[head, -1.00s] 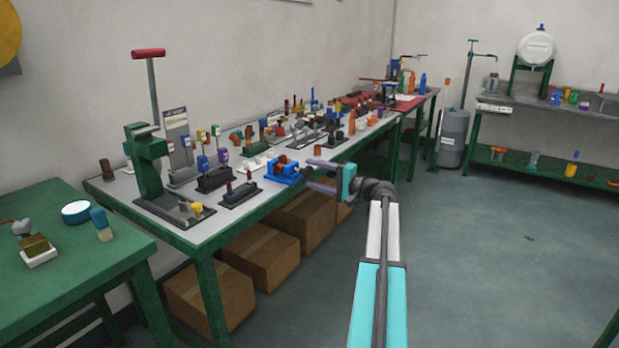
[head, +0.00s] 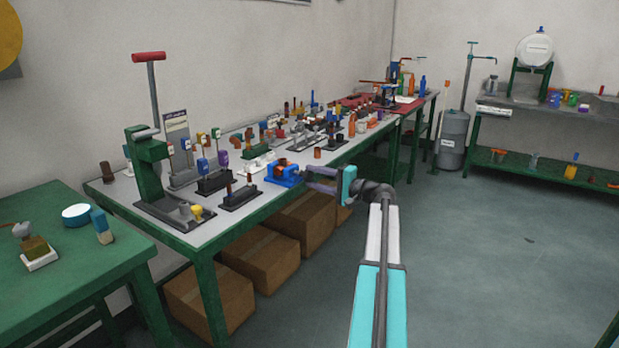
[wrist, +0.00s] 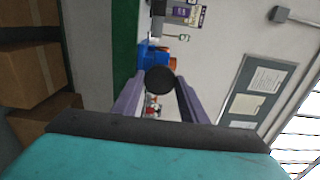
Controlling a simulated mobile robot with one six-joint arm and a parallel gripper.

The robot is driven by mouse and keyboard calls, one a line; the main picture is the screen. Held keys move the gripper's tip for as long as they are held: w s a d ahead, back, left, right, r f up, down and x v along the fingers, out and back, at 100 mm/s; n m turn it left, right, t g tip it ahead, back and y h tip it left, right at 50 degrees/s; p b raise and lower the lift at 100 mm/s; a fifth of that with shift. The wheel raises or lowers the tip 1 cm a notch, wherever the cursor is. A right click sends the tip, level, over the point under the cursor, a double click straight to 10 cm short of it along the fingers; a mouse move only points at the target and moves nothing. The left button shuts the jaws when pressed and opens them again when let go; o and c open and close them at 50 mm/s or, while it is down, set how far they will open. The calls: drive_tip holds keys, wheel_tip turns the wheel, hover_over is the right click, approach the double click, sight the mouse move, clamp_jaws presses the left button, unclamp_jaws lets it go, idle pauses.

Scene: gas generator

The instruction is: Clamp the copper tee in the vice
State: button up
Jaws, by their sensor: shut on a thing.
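The blue vice (head: 284,178) stands at the front edge of the long workbench. A copper-coloured piece, apparently the copper tee (head: 283,163), sits in it between the jaws; I cannot tell how tightly it is held. In the wrist view, blue parts of the vice (wrist: 147,53) and an orange-copper part (wrist: 172,63) show behind a dark round knob. My gripper (head: 312,179), with purple fingers, reaches the vice from the right. It is shut on the dark round knob (wrist: 159,80), apparently the end of the vice's handle. The knob hides part of the vice.
Dark blocks with upright parts (head: 240,196) stand left of the vice. A copper-coloured cup (head: 317,153) stands behind my gripper. Cardboard boxes (head: 262,260) lie below. The floor at right is clear.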

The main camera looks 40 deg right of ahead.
drive_tip(key=shift+m+p, duration=2.7)
drive_tip(key=shift+p, duration=1.4)
idle(1.0)
idle(0.3)
drive_tip(key=o, duration=1.2)
drive_tip(key=shift+s, duration=0.1)
drive_tip(key=v, duration=0.6)
drive_tip(key=shift+s+d, duration=0.1)
drive_tip(key=shift+s, duration=0.3)
